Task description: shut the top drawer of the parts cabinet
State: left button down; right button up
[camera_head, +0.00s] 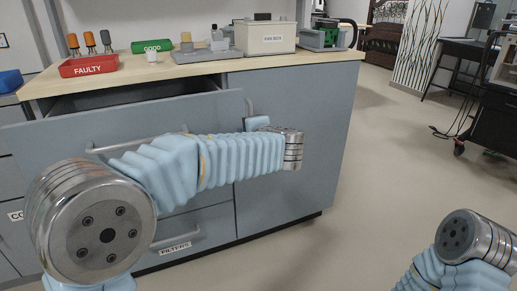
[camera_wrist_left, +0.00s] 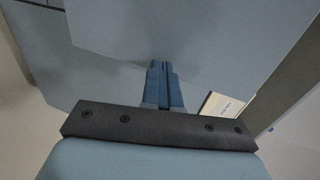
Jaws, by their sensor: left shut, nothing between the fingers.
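The parts cabinet (camera_head: 290,120) is grey-blue with a wooden top. Its top drawer (camera_head: 60,137) stands pulled out, with a dark gap showing behind its front and below the top. The drawer's bar handle (camera_head: 105,149) is partly hidden by my left arm. My left gripper (camera_head: 249,106) is near the right end of the drawer front, its fingers mostly hidden in the head view. In the left wrist view, its two fingers (camera_wrist_left: 164,78) are together and empty, before a grey-blue panel. I cannot tell whether they touch it. My right gripper is out of view.
On the cabinet top are a red FAULTY tray (camera_head: 88,66), a green GOOD tray (camera_head: 152,46), a grey fixture (camera_head: 205,55) and a cream FAN BOX (camera_head: 265,38). A lower drawer bears a FILTERS label (camera_head: 175,248).

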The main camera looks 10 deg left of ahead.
pick_arm(q)
jog(key=w+a+p, duration=0.3)
jog(key=w+a, duration=0.5)
jog(key=w, duration=0.6)
jog(key=shift+a+r, duration=0.15)
jog(key=shift+a, duration=0.2)
jog(key=shift+a+r, duration=0.1)
